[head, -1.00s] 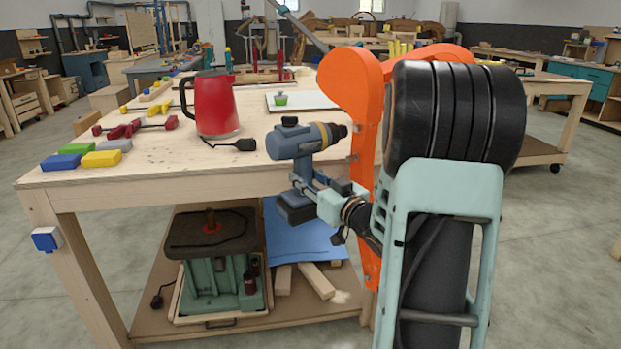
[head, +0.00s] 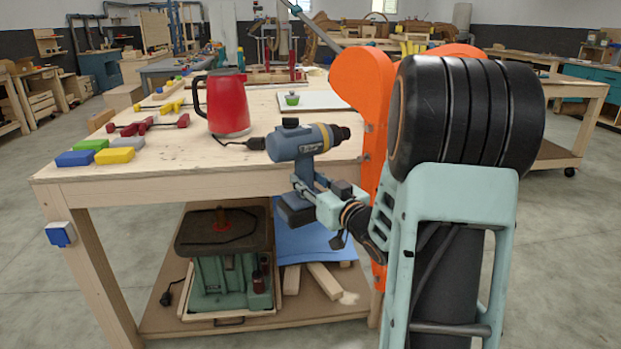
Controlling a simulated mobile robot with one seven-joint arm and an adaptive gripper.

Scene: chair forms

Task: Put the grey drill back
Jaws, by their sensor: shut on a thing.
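The grey drill (head: 297,143) is a blue-grey cordless drill with a dark chuck pointing right and a battery block at its base. My gripper (head: 318,197) is shut on its handle and holds it upright in front of the workbench's near edge, above the lower shelf. The fingertips are partly hidden behind the drill handle. The wooden workbench (head: 190,181) stands behind the drill, and the drill overlaps its top edge in the picture.
A red kettle (head: 228,104) stands on the bench, near red clamps (head: 150,124) and coloured blocks (head: 114,155). A small green pot (head: 292,99) sits on a pale board.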

